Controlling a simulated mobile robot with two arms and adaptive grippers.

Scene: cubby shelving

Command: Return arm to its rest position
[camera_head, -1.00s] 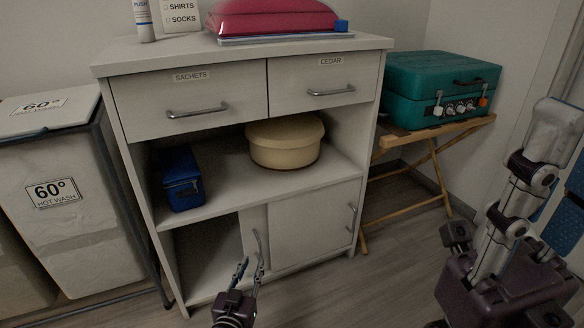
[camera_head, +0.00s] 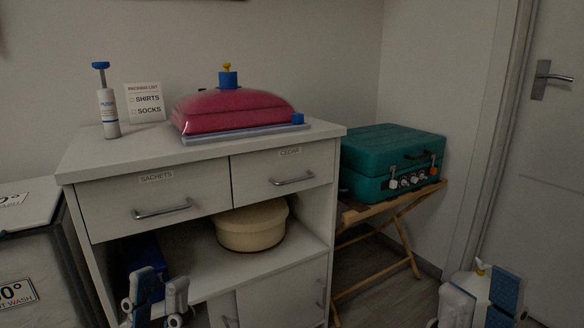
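White-and-blue parts of my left arm (camera_head: 176,295) rise from the bottom edge in front of the shelving. White-and-blue parts of my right arm (camera_head: 507,291) show at the bottom right, in front of the floor and wall. The arm parts overlap the lower left of the white cabinet (camera_head: 210,150) in this view.
A cream tub (camera_head: 250,228) sits in the cubby, with a dark blue box (camera_head: 146,250) partly hidden beside it. A red bag (camera_head: 235,110), bottle (camera_head: 109,112) and list card (camera_head: 145,103) are on top. A teal case (camera_head: 390,163) rests on a wooden stand (camera_head: 405,245).

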